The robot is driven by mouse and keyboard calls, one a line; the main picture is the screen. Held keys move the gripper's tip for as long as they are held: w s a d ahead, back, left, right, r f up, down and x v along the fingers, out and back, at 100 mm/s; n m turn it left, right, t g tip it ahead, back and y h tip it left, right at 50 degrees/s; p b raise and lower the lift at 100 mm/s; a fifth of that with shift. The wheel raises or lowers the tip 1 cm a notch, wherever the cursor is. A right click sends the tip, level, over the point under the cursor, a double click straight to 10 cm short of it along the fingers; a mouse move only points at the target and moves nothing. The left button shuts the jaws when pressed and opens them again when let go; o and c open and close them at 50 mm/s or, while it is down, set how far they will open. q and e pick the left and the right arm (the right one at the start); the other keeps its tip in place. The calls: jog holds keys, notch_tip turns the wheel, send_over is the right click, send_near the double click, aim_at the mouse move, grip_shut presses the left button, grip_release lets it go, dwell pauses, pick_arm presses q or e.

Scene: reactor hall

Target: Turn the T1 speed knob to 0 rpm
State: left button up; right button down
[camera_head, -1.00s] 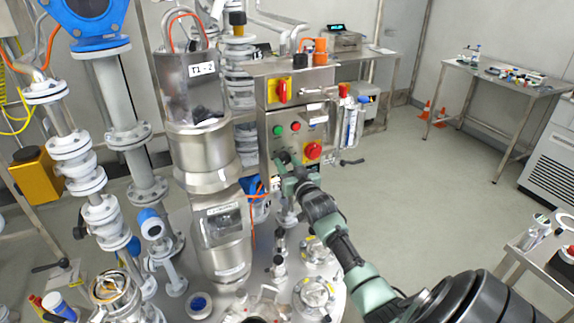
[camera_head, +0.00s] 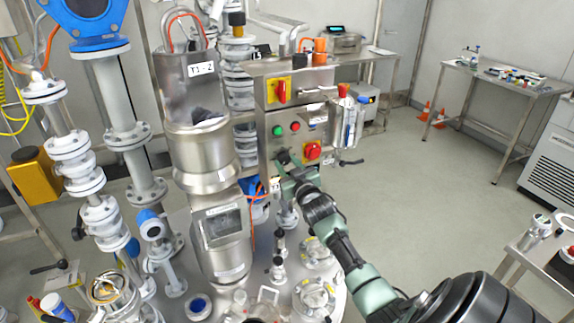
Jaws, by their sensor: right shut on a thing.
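The T1 control box (camera_head: 268,143) is a steel box in the middle of the head view. It has a green button (camera_head: 278,130), a red button (camera_head: 295,127) and a red emergency stop (camera_head: 313,151) on its front. The black speed knob (camera_head: 282,157) sits low on the left of the box, partly covered by my gripper. My right gripper (camera_head: 285,164) reaches it from below right and is shut on the knob. The knob's pointer and scale are too small to read. My left gripper is not in view.
Flanged pipes (camera_head: 75,165) fill the left. Open floor (camera_head: 425,200) lies at right.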

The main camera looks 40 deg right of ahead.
jog(key=c, duration=0.9)
grip_release()
jog(key=b+v, duration=0.1)
jog(key=v, duration=0.7)
jog(key=shift+b, duration=0.3)
jog(key=shift+f, duration=0.1)
